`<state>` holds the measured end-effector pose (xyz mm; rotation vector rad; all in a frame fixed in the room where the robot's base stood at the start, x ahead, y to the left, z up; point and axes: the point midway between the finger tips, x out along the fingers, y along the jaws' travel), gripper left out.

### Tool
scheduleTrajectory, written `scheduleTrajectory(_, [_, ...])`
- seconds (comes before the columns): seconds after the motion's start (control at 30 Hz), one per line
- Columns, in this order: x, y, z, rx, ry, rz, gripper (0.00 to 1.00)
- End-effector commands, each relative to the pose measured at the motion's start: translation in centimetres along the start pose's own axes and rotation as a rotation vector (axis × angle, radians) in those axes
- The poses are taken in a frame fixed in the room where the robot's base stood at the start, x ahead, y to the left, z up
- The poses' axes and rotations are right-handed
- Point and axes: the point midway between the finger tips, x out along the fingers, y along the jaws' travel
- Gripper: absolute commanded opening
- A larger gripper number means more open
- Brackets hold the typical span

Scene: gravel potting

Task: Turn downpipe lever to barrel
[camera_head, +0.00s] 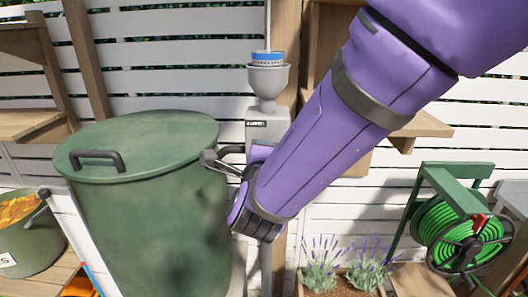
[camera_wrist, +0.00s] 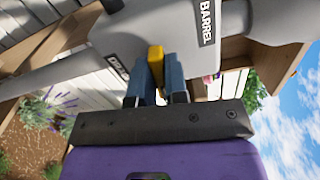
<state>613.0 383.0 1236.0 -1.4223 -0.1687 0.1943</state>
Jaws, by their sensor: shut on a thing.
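The grey downpipe diverter (camera_head: 268,127) is fixed on the pipe beside the barrel, with a dark label on its front. In the wrist view the diverter body (camera_wrist: 165,32) fills the upper middle, with a BARREL label (camera_wrist: 207,22) at right and a second, upside-down label (camera_wrist: 118,67) at left. The yellow lever (camera_wrist: 156,58) stands between these labels. My gripper (camera_wrist: 157,78) is shut on it, with a blue finger on each side. In the head view my forearm and wrist hide the lever and the diverter's lower part.
The green lidded barrel (camera_head: 145,215) stands left of my wrist. A grey funnel with a blue-rimmed gauge (camera_head: 267,80) sits above the diverter. A green hose reel (camera_head: 455,230) stands at right, and a lavender planter (camera_head: 340,280) at the bottom. Wooden shelves (camera_head: 425,125) are behind my arm.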

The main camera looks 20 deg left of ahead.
Motion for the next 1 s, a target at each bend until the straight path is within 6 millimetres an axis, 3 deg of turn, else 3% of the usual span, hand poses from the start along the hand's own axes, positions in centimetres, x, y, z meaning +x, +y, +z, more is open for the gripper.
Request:
scheduleTrajectory(0.3, [0.09,0.01,-0.01,-0.128,0.001,-0.002,0.00])
scheduleTrajectory(0.87, [0.12,0.00,-0.03,-0.157,0.001,-0.002,0.00])
scheduleTrajectory(0.9, [0.12,0.00,-0.03,-0.157,0.001,-0.002,0.18])
scheduleTrajectory(1.0, [0.11,0.02,-0.03,-0.157,0.001,-0.002,0.39])
